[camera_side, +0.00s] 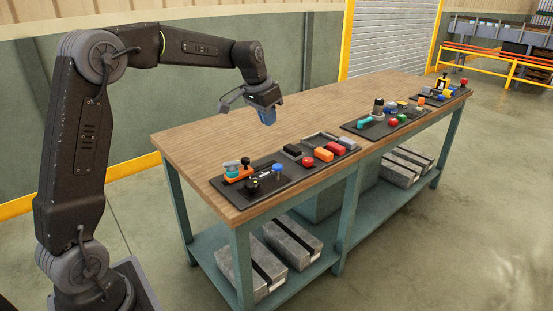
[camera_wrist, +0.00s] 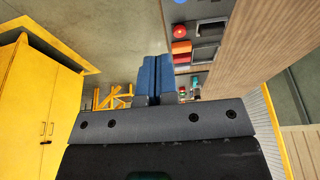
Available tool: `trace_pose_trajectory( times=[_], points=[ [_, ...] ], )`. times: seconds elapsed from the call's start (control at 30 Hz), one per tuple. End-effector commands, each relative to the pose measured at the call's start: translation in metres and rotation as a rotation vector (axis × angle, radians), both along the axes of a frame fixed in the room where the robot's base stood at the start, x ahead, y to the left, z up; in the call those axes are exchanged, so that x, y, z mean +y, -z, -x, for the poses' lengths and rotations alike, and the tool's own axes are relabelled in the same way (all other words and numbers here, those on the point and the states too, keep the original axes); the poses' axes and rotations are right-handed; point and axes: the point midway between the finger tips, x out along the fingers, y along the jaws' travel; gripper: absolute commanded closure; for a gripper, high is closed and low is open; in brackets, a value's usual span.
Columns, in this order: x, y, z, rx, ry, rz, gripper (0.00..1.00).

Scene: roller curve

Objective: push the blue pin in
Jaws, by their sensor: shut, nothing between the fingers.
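My gripper (camera_side: 267,117) hangs in the air above the far side of the table, behind the boards. Its blue fingers are pressed together and empty; they also show in the wrist view (camera_wrist: 157,75).
The near board (camera_side: 257,197) also carries an orange piece with a teal top (camera_side: 236,171) and black knobs. Beside it lie red, orange and black blocks and a grey tray (camera_side: 320,138). The wooden table (camera_side: 205,140) is clear behind the boards.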

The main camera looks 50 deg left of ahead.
Motion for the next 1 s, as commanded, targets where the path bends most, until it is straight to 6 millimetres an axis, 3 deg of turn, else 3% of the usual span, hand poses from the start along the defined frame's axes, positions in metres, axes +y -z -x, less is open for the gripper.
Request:
trace_pose_trajectory(
  times=[0.1,0.23,0.47,1.0],
  points=[
    [0.026,0.021,-0.023,0.017,-0.002,0.008,1.00],
    [0.039,0.031,-0.033,0.022,0.001,0.010,1.00],
    [0.041,0.051,-0.040,0.025,0.002,0.011,1.00],
    [0.040,0.149,-0.062,0.026,0.002,0.011,1.00]
  ],
)
